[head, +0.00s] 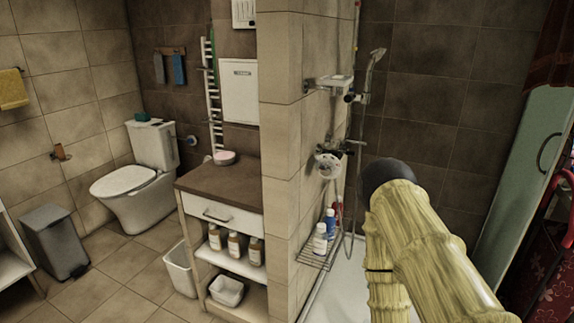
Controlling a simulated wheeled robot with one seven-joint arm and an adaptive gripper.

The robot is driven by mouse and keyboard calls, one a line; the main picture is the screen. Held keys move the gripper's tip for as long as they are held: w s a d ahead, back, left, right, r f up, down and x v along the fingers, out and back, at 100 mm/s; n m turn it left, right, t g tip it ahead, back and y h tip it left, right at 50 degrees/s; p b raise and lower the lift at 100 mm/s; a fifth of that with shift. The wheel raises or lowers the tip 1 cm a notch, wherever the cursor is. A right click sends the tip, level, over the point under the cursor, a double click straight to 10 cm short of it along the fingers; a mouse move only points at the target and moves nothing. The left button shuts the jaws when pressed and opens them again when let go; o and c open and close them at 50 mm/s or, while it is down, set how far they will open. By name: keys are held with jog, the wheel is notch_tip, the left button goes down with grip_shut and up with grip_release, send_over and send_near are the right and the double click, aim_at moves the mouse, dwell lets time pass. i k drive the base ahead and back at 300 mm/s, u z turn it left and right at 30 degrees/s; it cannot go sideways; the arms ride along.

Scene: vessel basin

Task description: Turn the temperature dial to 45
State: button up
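A round pale fitting (327,165), which looks like the dial of the shower mixer, is on the tiled wall of the shower corner, below the soap holder. Its markings are too small to read, so I cannot tell its setting. My own arm, with a yellow bamboo-like surface and a dark rounded end, fills the lower right and stands to the right of the fitting in the picture. My gripper does not show in this view.
A hand shower (375,58) hangs above the fitting, its hose running down. A wire rack (318,257) with bottles is below. A dark-topped cabinet (215,176) stands left of the wall's edge. A green door panel (530,150) is at right.

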aim_at(326, 167)
jog(key=z, duration=0.05)
jog(key=i, duration=0.65)
jog(key=z, duration=0.9)
jog(key=i, duration=0.5)
jog(key=z, duration=0.5)
